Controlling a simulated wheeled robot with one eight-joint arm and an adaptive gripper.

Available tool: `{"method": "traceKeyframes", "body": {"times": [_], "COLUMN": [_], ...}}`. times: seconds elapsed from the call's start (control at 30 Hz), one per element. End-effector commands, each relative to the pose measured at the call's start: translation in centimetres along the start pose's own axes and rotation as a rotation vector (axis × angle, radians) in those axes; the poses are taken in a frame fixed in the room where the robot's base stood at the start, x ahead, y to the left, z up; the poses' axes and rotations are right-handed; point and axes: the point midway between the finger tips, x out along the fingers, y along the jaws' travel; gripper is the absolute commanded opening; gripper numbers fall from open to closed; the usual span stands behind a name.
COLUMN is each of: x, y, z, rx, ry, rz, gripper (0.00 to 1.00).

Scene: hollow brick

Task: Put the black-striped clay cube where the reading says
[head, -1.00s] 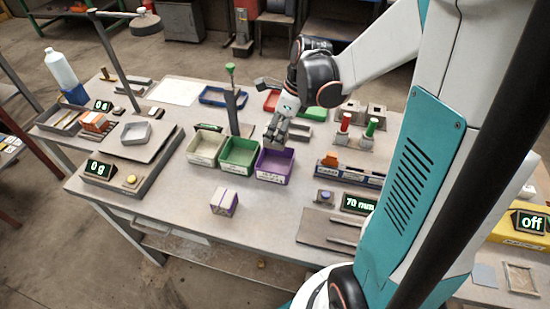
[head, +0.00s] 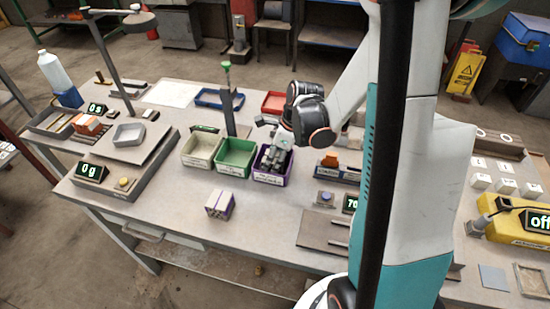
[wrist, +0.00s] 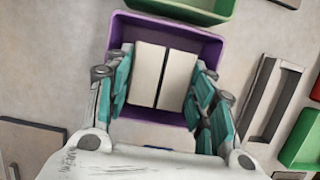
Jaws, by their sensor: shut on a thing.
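My gripper (wrist: 160,95) is shut on a pale block with a dark line down its middle (wrist: 146,75), which I take for the black-striped clay cube. In the wrist view the block is framed by the purple bin (wrist: 215,45). In the head view my gripper (head: 275,160) is at the mouth of the purple bin (head: 271,181) and hides the block. I cannot tell whether the block touches the bin floor. A display (head: 350,204) shows "70", its right part hidden by my arm.
A green bin (head: 236,159) and a cream bin (head: 202,153) stand left of the purple one. A pale cube with purple stripes (head: 220,204) sits on the table in front. A green-topped post (head: 228,100) rises behind the bins. Another display (head: 92,171) reads "0 g".

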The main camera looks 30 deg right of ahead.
Motion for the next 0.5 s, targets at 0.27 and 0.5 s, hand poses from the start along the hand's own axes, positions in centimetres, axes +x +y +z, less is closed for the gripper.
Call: {"method": "traceKeyframes", "body": {"times": [0.27,0.5], "x": [0.21,0.16], "y": [0.00,0.00], "z": [-0.06,-0.05], "rx": [0.000,0.000], "ry": [0.000,0.000], "rz": [0.000,0.000], "gripper": [0.58,0.58]}}
